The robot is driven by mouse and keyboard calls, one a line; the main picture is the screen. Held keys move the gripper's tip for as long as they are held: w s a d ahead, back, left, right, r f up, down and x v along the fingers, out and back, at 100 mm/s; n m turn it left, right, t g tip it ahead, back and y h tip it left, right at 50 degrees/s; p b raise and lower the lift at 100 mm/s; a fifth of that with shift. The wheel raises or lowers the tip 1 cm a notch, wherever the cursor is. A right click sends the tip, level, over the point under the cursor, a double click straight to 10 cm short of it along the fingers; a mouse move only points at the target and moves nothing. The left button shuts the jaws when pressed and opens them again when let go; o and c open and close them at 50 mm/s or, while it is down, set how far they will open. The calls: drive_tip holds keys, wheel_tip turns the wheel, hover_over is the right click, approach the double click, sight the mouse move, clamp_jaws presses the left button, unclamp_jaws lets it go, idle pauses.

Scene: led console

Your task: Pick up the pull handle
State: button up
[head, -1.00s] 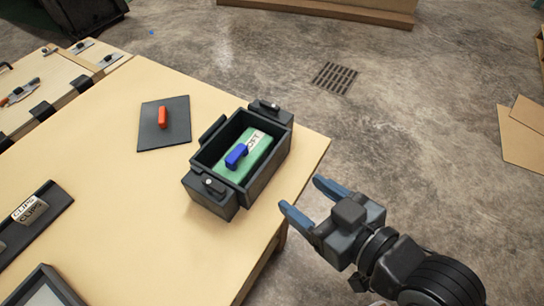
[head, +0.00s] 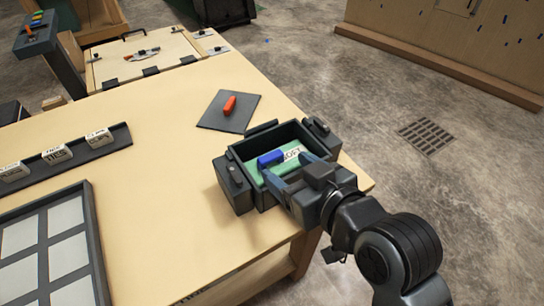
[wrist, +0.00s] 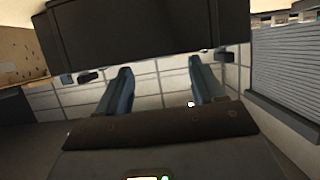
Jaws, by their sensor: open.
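A blue handle (head: 270,158) sits on a green block (head: 292,156) with a white label, inside an open dark box (head: 236,190) on the table. An orange-red handle (head: 230,104) lies on a flat dark mat (head: 215,115) behind the box. Neither is marked as the pull handle. My gripper (head: 287,168) is over the near right side of the box, its fingers apart and pointing towards the blue handle. I cannot tell whether they touch it. The wrist view also shows my gripper (wrist: 160,88), with nothing visible between the fingers and a large dark surface (wrist: 140,30) beyond.
The box has raised dark blocks on its sides, one (head: 233,172) at the left. A rack of labelled pieces (head: 62,155) and a framed panel (head: 50,245) are on the left of the table (head: 165,205). The tabletop in front of the box is clear.

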sight(271, 156)
drive_tip(key=shift+x, duration=3.2)
drive_tip(key=shift+c, duration=0.2)
drive_tip(key=c, duration=0.8)
